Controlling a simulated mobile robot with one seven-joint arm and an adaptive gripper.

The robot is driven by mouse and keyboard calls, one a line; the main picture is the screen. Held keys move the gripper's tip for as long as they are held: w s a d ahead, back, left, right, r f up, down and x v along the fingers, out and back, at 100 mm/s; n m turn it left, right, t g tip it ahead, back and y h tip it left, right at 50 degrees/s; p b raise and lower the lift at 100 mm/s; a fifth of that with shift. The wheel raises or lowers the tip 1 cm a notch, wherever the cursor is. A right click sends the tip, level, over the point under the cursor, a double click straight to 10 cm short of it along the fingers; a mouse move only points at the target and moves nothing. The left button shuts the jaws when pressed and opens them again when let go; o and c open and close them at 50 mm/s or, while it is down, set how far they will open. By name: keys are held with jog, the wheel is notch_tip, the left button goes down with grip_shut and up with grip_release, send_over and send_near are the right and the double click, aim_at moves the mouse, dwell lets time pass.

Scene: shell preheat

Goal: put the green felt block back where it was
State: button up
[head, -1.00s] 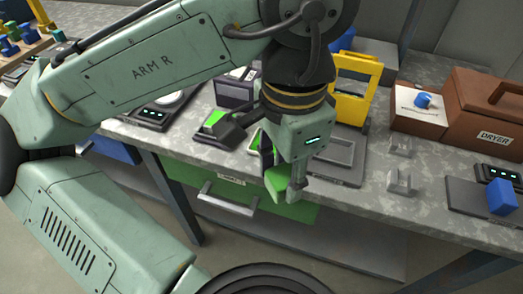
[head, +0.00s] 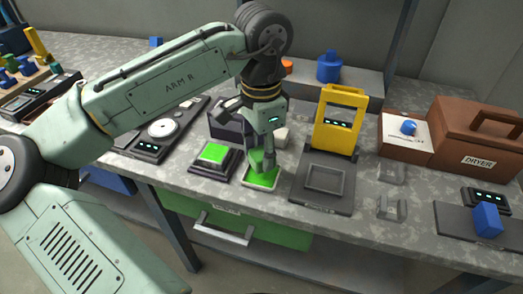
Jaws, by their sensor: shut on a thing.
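My gripper (head: 262,161) is shut on the green felt block (head: 255,160), which is partly hidden behind a finger. The block is directly over a small pale-rimmed tray with a green inside (head: 262,182), near the table's front edge. I cannot tell whether the block touches the tray or is just above it. A dark square stand with a bright green top (head: 213,153) is just left of the tray.
A grey plate with a yellow-framed device (head: 338,118) is close on the right. A scale-like dark unit (head: 160,130) is to the left. Two small grey brackets (head: 391,172), a brown dryer box (head: 478,140) and a blue block (head: 487,220) are farther right. A green drawer (head: 275,236) is below.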

aim_at(261, 153)
jog(key=shift+f, duration=0.55)
jog(key=shift+f, duration=0.6)
jog(key=o, duration=1)
jog(key=shift+o, duration=0.2)
jog(key=shift+r, duration=0.1)
notch_tip(261, 153, up, 13)
